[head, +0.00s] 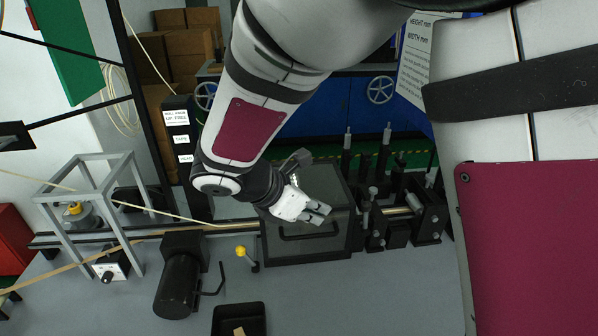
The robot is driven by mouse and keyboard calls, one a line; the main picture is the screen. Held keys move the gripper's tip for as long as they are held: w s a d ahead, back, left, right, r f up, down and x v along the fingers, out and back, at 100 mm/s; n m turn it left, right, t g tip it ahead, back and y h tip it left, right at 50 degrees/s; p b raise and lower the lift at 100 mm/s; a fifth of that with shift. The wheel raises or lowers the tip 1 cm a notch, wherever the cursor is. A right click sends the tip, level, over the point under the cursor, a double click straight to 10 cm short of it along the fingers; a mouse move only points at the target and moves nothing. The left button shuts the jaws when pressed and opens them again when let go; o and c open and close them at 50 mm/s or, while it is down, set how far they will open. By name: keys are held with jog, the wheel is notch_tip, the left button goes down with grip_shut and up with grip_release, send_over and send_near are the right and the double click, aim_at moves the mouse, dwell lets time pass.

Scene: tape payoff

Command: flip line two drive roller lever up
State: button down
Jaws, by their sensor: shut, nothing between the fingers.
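A small lever with a yellow knob (240,251) stands at the front edge of the machine, lower centre of the head view. Its short stem leans up and left from a dark base. No line number is readable on it, so I cannot tell from a label whether it is the line two lever. My gripper (320,213) is shut and empty. It appears over the dark framed panel (300,249), up and right of the yellow knob and apart from it. My arm comes down from the top and hides part of the machine behind.
A black motor (178,284) with a bent handle stands left of the lever. A black tray (238,320) lies below. Rollers and upright posts (387,150) stand right of the panel. A grey frame (88,195) is at left. Open grey surface lies at lower right.

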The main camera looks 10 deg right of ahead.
jog(key=w+d+f, duration=0.4)
jog(key=d+f, duration=0.1)
jog(key=d, duration=0.3)
jog(key=shift+d+f+p, duration=0.15)
jog(key=shift+d+p, duration=0.1)
jog(key=shift+p, duration=0.2)
jog(key=shift+w, duration=0.1)
